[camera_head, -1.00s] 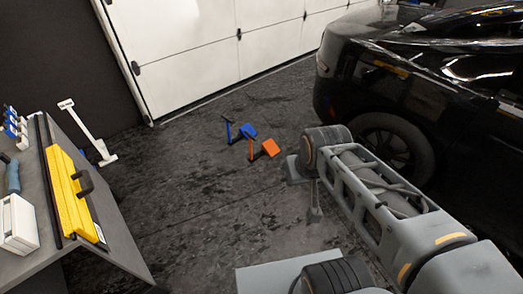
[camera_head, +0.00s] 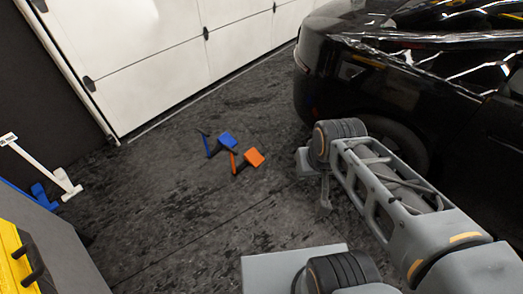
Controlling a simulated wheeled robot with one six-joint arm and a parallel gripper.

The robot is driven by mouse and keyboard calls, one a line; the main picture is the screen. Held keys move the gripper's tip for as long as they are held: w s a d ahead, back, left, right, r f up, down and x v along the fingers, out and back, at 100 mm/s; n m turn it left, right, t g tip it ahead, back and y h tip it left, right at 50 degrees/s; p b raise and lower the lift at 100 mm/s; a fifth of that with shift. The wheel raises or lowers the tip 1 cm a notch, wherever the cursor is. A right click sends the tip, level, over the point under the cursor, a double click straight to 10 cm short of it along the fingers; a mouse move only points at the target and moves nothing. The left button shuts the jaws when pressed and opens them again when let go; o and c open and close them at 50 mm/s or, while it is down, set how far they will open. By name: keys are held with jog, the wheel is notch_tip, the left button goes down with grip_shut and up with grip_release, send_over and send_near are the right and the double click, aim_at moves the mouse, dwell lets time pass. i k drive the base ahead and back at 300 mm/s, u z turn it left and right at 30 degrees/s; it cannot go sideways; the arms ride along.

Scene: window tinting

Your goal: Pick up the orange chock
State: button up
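The orange chock (camera_head: 254,157) lies on the dark floor near the middle of the view, with an orange upright part (camera_head: 233,163) at its left end. A similar blue chock (camera_head: 227,140) lies just behind it to the left. My arm reaches in from the lower right. Its end, with my gripper (camera_head: 325,196), hangs to the right of the orange chock and apart from it. The fingers are too small and partly hidden to tell whether they are open or shut. Nothing is seen held.
A black car (camera_head: 400,75) stands at the right, close behind my arm. A white garage door (camera_head: 150,50) closes off the back. A grey bench (camera_head: 60,245) with a yellow case (camera_head: 15,265) is at the lower left, beside a white stand (camera_head: 62,182). The floor between is clear.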

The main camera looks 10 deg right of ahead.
aim_at(253, 157)
jog(key=i, duration=1.1)
jog(key=u, duration=1.25)
jog(key=i, duration=0.9)
jog(key=u, duration=0.85)
